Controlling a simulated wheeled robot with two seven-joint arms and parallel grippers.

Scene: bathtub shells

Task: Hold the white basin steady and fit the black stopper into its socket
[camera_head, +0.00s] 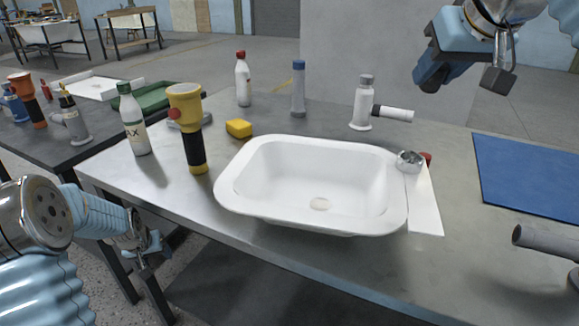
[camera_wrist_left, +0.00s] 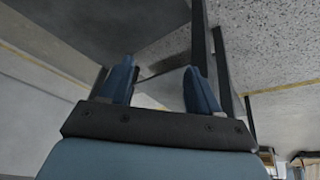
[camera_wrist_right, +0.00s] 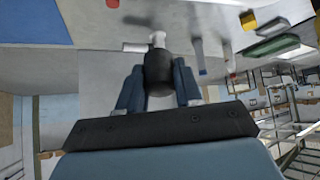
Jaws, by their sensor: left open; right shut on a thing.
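The white basin (camera_head: 228,186) sits on the grey bench, near its front edge. My right gripper (camera_head: 432,78) is high above the back right of the bench, away from the basin. In the right wrist view it is shut on the black stopper (camera_wrist_right: 158,72), a dark cylinder between the fingers. The head view does not show the stopper clearly.
A white spout fixture (camera_head: 364,105) stands behind the basin. A chrome round part (camera_head: 410,160) and white strip (camera_head: 424,205) are at its right. A blue mat (camera_head: 530,175) lies right.

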